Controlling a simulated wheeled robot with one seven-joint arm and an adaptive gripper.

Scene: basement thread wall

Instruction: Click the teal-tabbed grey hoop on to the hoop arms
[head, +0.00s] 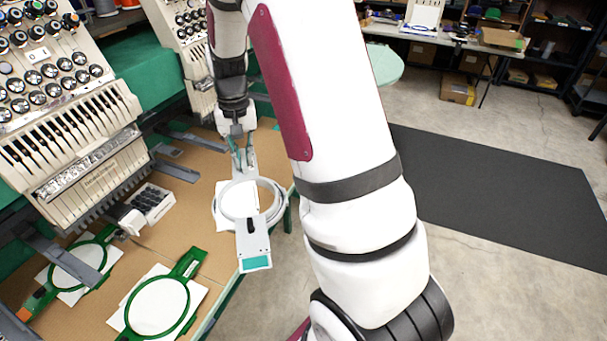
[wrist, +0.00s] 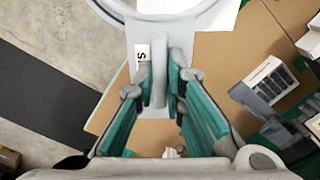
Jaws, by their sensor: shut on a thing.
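The teal-tabbed grey hoop (head: 255,241) is a round pale ring with a flat bracket at its near end, which ends in a teal tab (head: 256,263). My gripper (head: 243,168) is at the hoop's far end, with its teal pads shut on a raised grip rib. The wrist view shows the rib (wrist: 159,75) between the pads (wrist: 160,88), beside a small "S" label (wrist: 142,56). Whether the hoop touches the table cannot be told. Grey arm bars (head: 66,252) extend from the embroidery machine (head: 75,130) at the left; another bar (head: 178,171) lies farther back.
Two green hoops lie on the brown table (head: 205,262): one near the front (head: 190,262), one at the left with an orange tab (head: 25,313). A tray of dark pieces (head: 150,200) stands by the machine. White paper shows beneath the grey hoop. Open floor is right.

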